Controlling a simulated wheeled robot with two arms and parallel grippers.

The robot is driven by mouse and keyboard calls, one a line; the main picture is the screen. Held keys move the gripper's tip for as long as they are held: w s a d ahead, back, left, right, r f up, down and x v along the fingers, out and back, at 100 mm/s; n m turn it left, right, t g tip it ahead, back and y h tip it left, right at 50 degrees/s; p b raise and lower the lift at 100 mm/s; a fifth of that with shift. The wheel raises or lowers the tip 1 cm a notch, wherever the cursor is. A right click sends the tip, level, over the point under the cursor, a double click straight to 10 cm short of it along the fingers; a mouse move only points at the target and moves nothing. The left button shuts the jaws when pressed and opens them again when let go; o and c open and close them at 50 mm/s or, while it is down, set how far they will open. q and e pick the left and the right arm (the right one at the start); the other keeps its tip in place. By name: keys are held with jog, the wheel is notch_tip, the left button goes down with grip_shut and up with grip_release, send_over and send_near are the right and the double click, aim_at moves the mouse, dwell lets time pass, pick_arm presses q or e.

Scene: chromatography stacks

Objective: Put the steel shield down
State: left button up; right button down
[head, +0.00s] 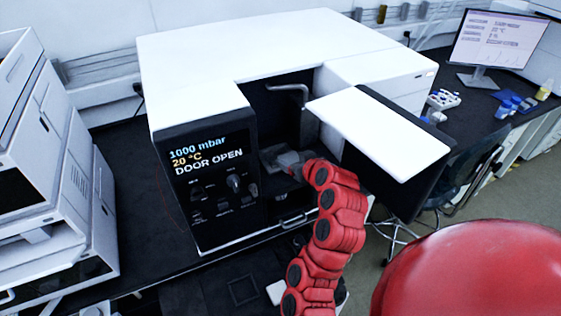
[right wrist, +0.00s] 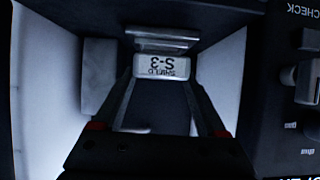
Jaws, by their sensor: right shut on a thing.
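The steel shield shows in the right wrist view as a small metal piece with a pale label reading "SHIELD S-3" (right wrist: 163,66), upside down in the picture. My right gripper (right wrist: 164,78) is shut on it, one finger at each side. In the head view my right gripper (head: 289,160) is inside the open front bay of the white instrument (head: 235,45); the shield cannot be made out clearly there. Whether the shield touches the surface under it cannot be told. My left gripper is not in view.
The instrument's door (head: 395,150) stands open to the right of my right arm. A grey block (right wrist: 98,76) stands left of the fingers in the wrist view. The control panel (head: 212,175) reads "DOOR OPEN". A white stacked instrument (head: 85,190) stands at the left.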

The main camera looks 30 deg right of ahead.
jog(key=w+p, duration=0.1)
jog(key=w, duration=0.1)
jog(key=w+p, duration=0.1)
jog(key=w, duration=0.2)
jog(key=w+p, duration=0.1)
jog(key=w, duration=0.1)
jog(key=shift+w+d+r, duration=0.2)
jog(key=shift+r, duration=0.05)
jog(key=shift+w+f+p, duration=0.15)
jog(key=shift+w+p, duration=0.25)
jog(key=shift+w, duration=0.05)
notch_tip(320, 180, down, 3)
jog(key=shift+r+p, duration=0.1)
jog(key=shift+p, duration=0.9)
jog(key=shift+f, duration=0.35)
jog(key=shift+f, duration=0.15)
jog(key=shift+c, duration=1.9)
grip_release()
jog(key=shift+b, duration=0.3)
jog(key=o, duration=0.4)
